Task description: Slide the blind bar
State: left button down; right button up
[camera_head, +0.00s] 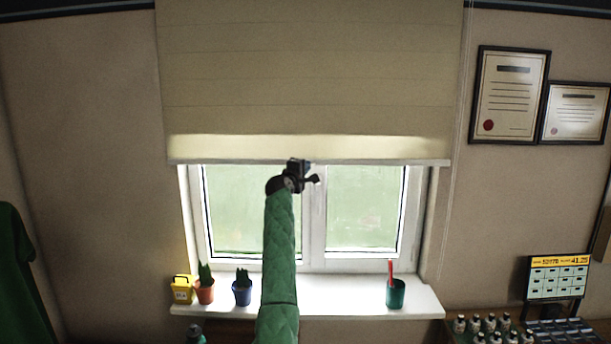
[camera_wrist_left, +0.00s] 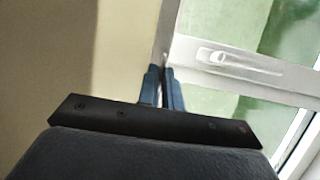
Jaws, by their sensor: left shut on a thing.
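A cream blind (camera_head: 310,75) hangs over the upper part of the window. Its pale bottom bar (camera_head: 390,162) runs across the window just above the panes. My left gripper (camera_head: 300,164) is at the middle of the bar, with the green-sleeved arm coming up from below. In the left wrist view the two blue fingers (camera_wrist_left: 162,84) are closed together on the edge of the blind bar (camera_wrist_left: 164,50). The fingertips hide the gripped part of the bar. My right gripper is not in view.
The white sill (camera_head: 340,292) below holds a yellow box (camera_head: 182,290), two potted plants (camera_head: 205,290) (camera_head: 242,291) and a green cup (camera_head: 396,293). A thin cord (camera_head: 454,150) hangs right of the blind. Framed certificates (camera_head: 509,95) hang on the right wall.

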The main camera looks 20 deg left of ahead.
pick_arm(q)
jog(key=shift+r, duration=0.2)
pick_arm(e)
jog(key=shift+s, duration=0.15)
pick_arm(q)
jog(key=c, duration=1.6)
grip_release()
jog(key=shift+o, duration=0.2)
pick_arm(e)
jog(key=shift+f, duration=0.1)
